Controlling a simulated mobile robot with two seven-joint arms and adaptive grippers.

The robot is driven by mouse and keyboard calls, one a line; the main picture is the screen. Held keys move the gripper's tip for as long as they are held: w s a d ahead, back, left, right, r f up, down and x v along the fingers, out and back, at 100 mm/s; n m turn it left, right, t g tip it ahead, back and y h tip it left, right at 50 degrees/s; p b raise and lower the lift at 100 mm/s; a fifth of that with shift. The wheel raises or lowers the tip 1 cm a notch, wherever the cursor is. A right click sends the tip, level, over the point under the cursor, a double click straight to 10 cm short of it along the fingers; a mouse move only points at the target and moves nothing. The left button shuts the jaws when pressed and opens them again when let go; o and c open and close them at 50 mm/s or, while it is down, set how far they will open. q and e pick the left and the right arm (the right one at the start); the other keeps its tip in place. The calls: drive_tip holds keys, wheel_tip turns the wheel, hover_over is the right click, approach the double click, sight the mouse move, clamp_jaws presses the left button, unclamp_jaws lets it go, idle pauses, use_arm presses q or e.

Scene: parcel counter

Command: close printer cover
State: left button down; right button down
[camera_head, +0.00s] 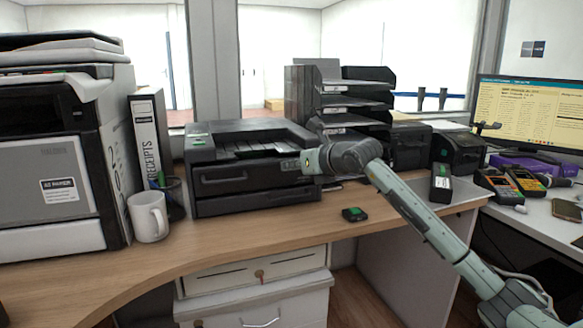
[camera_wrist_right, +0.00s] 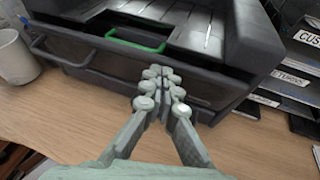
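The black printer (camera_head: 245,187) stands on the wooden counter, left of the letter trays. Its top has a sunken bay with a ribbed surface; I cannot tell for sure which panel is the cover or how far it is open. In the right wrist view the printer (camera_wrist_right: 205,85) shows a front handle and a green-edged part (camera_wrist_right: 135,41) in the gap above the front panel. My right gripper (camera_head: 303,162) is at the printer's front right upper corner; in the wrist view its fingertips (camera_wrist_right: 161,74) are together, with nothing visible between them. Contact is unclear. My left gripper is out of view.
A white mug (camera_head: 149,217), a pen cup (camera_head: 174,196) and a receipts binder (camera_head: 150,140) stand left of the printer. Stacked letter trays (camera_head: 350,98) stand behind its right side. A small black device (camera_head: 354,214) lies on the counter. The counter front is mostly clear.

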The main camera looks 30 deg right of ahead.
drive_tip(key=shift+w+d+r+p, duration=0.15)
drive_tip(key=shift+w+r+p, duration=0.05)
drive_tip(key=shift+w, duration=0.2)
drive_tip(key=shift+w+d+r+p, duration=0.1)
drive_tip(key=shift+w+r+p, duration=0.1)
drive_tip(key=shift+w, duration=0.2)
drive_tip(key=shift+f, duration=0.1)
drive_tip(key=s+a+b, duration=0.2)
drive_tip(key=s+b, duration=0.4)
drive_tip(key=s, duration=0.3)
drive_tip(key=shift+s+a+b, duration=0.2)
drive_tip(key=shift+s+b, duration=0.1)
drive_tip(key=shift+s, duration=0.05)
